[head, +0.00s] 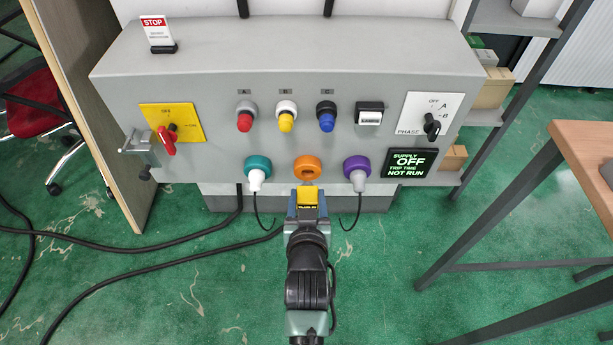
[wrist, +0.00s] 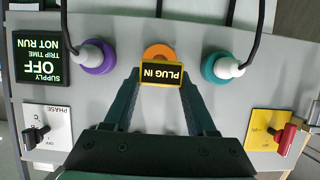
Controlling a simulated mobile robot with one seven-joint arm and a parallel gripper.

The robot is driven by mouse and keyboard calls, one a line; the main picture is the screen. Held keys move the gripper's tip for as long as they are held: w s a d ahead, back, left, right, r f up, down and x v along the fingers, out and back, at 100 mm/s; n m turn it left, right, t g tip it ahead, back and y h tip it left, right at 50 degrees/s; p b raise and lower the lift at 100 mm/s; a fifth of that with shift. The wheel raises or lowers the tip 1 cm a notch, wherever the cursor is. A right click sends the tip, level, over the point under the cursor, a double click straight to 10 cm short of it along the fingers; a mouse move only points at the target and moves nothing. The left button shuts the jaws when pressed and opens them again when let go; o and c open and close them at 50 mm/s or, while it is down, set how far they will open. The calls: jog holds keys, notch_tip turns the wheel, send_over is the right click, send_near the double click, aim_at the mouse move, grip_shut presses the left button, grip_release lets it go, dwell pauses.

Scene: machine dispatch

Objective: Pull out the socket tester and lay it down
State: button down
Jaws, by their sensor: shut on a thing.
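The socket tester (head: 307,196) is a small yellow-edged block with a dark face. In the wrist view the tester (wrist: 161,73) reads "PLUG IN", upside down. My gripper (head: 307,210) is shut on it, with one finger on each side, as the gripper (wrist: 161,88) also shows in the wrist view. The tester is in front of the orange socket (head: 307,168), whose face and opening show above it in the head view; it looks out of the socket. In the wrist view the tester partly covers the orange socket (wrist: 158,51).
White plugs with black cables sit in the teal socket (head: 257,162) and the purple socket (head: 356,164), either side. The grey panel (head: 225,138) carries lamps, switches and a display reading "SUPPLY OFF" (head: 411,164). A wooden-topped table (head: 590,150) stands at right. Cables cross the floor at left.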

jog(key=shift+r+p, duration=3.1)
jog(key=shift+r, duration=0.5)
jog(key=shift+f, duration=0.1)
